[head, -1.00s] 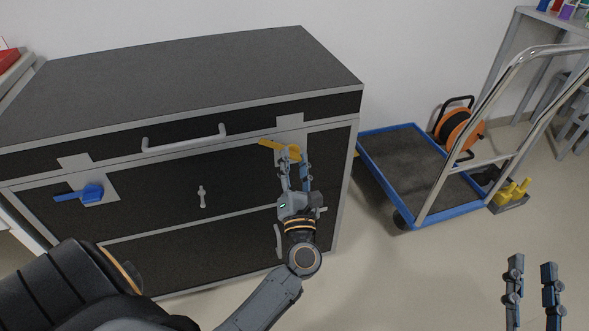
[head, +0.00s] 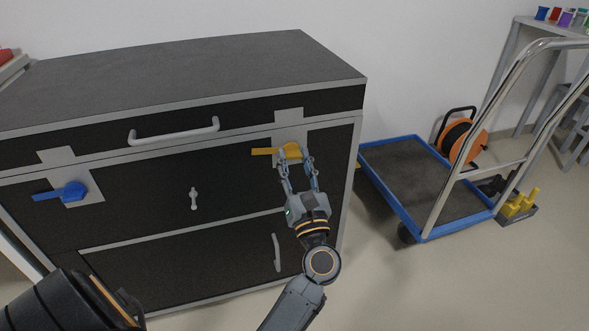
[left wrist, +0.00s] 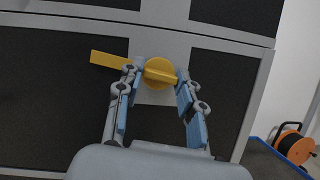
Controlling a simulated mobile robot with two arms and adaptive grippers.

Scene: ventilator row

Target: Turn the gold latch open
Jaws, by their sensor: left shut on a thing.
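The gold latch (head: 263,152) sits on a grey plate at the upper right of the dark cabinet front (head: 150,205). Its lever points left and lies almost level in the head view. My left gripper (head: 297,162) is shut on the latch's round knob part, with one finger on each side. In the left wrist view the latch (left wrist: 108,60) shows its lever sticking out left past the gripper (left wrist: 160,73). My right gripper is not in view.
A blue latch (head: 62,191) is at the cabinet's left. Handles are on the drawer (head: 175,136) and lower door (head: 277,252). A blue-edged trolley (head: 395,190) stands on the right, with an orange cable reel (head: 462,140) behind it. Floor is clear in front of the trolley.

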